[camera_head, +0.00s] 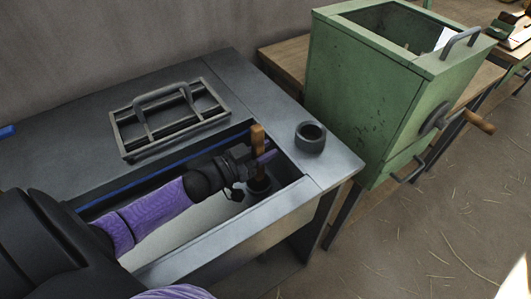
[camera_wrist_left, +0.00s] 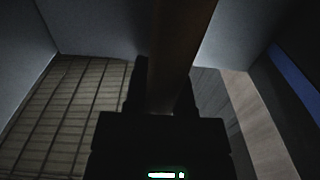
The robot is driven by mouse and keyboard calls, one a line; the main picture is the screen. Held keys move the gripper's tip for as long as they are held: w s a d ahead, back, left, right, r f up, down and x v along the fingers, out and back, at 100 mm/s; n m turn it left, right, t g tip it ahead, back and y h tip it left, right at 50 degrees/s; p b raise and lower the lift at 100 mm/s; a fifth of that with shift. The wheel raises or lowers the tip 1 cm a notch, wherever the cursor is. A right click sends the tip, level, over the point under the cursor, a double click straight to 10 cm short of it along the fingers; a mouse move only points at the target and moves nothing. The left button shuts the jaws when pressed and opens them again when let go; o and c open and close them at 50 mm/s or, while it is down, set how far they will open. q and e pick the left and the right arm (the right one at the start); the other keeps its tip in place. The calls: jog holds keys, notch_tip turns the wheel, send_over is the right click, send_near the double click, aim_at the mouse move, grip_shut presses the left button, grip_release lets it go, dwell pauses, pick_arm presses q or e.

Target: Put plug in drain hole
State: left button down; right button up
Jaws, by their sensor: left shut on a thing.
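The plug (camera_head: 258,138) has an upright brown wooden handle and a dark round lower part. It stands at the right end of the sunken basin (camera_head: 205,240) in the grey metal table. My left gripper (camera_head: 254,162) is shut on the handle, which also runs up between the fingers in the left wrist view (camera_wrist_left: 180,50). The drain hole is not visible; the plug and gripper cover that end of the basin floor. I cannot tell whether the plug's lower part is seated in the hole. My right gripper is not in view.
A dark ring-shaped piece (camera_head: 310,137) sits on the table right of the basin. A metal frame with a handle (camera_head: 170,116) lies behind it. A green crank box (camera_head: 370,95) stands at the right. A blue strip (camera_head: 150,178) edges the basin's back.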

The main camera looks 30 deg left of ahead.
pick_arm(q)
jog(key=c, duration=0.6)
grip_release()
jog(key=shift+o, duration=0.8)
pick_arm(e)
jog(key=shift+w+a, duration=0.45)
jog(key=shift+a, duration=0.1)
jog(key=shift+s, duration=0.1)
pick_arm(q)
jog(key=shift+r, duration=0.25)
jog(key=p+v, duration=0.3)
jog(key=v, duration=0.9)
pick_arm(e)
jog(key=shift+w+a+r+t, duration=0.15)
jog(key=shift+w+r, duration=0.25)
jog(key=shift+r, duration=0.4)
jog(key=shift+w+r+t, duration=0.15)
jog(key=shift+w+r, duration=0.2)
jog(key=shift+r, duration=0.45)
